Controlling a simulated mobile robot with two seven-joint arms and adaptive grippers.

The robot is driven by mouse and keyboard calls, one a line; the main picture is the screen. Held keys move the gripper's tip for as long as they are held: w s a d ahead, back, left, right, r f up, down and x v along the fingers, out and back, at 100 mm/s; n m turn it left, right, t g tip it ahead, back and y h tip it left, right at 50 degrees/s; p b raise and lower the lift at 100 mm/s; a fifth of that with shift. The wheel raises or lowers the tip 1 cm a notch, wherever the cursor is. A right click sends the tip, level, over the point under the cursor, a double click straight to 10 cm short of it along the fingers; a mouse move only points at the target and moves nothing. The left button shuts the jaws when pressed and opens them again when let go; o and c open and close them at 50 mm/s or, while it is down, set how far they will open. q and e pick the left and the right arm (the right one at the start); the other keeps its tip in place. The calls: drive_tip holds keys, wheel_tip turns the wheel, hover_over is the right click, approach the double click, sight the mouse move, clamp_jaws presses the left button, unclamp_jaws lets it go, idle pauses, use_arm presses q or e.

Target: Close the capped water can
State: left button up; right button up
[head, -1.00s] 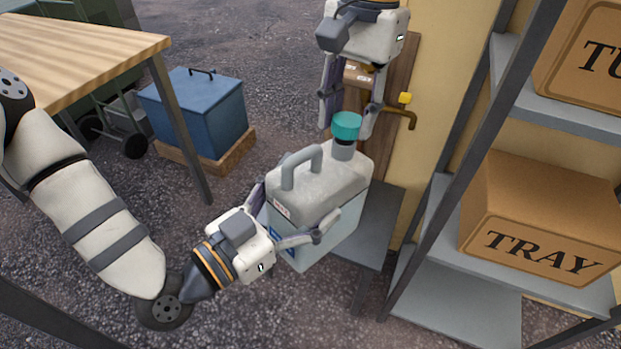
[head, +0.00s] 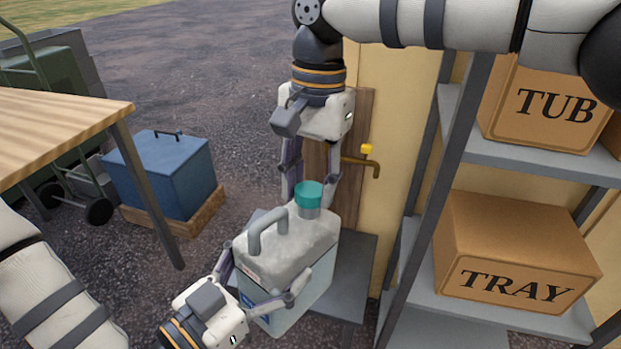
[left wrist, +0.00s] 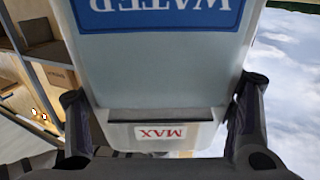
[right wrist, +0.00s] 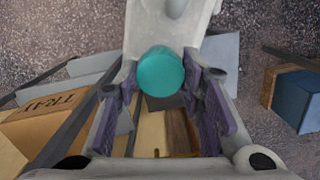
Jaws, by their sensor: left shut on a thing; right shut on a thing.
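The water can (head: 285,252) is a grey-white jug with a moulded handle (head: 266,232). It is held upright beside a small grey shelf. Its blue WATER label and red MAX mark show upside down in the left wrist view (left wrist: 160,70). My left gripper (head: 258,283) is shut on the can's body, one finger on each side. The teal cap (head: 308,193) sits at the top of the can's neck, with no clear gap visible. My right gripper (head: 309,186) comes down from above and is shut on the cap, which shows between its fingers in the right wrist view (right wrist: 160,72).
A brass tap (head: 362,163) with a yellow knob is on the wall just right of my right gripper. Shelving with TRAY (head: 515,265) and TUB (head: 545,105) boxes stands at right. A wooden table (head: 60,125) and a blue box (head: 165,175) are at left.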

drive_tip(key=shift+f, duration=0.45)
idle(0.3)
